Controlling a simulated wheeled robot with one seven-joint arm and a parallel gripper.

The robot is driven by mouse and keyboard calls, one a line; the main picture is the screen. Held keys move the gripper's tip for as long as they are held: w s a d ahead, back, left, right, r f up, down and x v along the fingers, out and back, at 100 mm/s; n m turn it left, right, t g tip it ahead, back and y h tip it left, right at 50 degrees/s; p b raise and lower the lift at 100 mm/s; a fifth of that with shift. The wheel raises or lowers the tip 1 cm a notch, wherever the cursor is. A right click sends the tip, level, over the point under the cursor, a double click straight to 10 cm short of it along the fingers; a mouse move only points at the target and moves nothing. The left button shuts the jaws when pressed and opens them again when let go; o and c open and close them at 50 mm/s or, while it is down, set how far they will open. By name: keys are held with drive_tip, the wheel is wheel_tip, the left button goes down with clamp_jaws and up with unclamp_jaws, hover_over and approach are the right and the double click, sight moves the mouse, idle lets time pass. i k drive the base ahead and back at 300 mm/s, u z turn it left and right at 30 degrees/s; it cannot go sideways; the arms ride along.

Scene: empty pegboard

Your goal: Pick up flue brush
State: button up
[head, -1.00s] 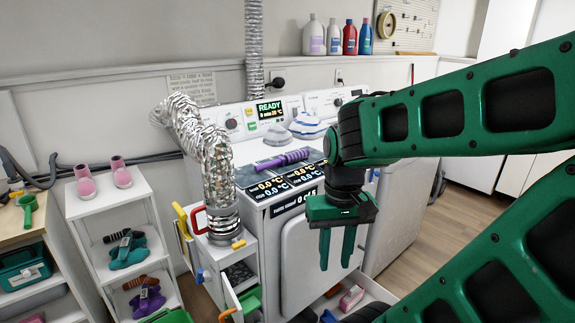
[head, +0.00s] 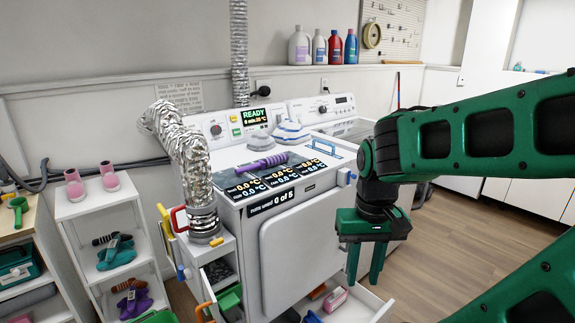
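A purple ribbed object with a dark end (head: 262,164), which looks like the flue brush, lies on top of the white machine (head: 285,258), behind the readouts. I cannot make out its bristles clearly. My gripper (head: 365,278) points down at the right front of the machine, well to the right of the purple object and lower in the picture. Its two green fingers are apart with nothing between them.
A silver foil duct (head: 190,165) rises left of the purple object. Two light, rounded items (head: 290,133) sit behind it. An open drawer (head: 345,305) juts out below. Bottles (head: 335,46) stand on the back ledge. Floor at right is clear.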

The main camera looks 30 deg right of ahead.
sight(278, 159)
drive_tip(key=z, duration=2.4)
drive_tip(key=k, duration=1.5)
drive_tip(key=u, duration=1.5)
drive_tip(key=i, duration=1.45)
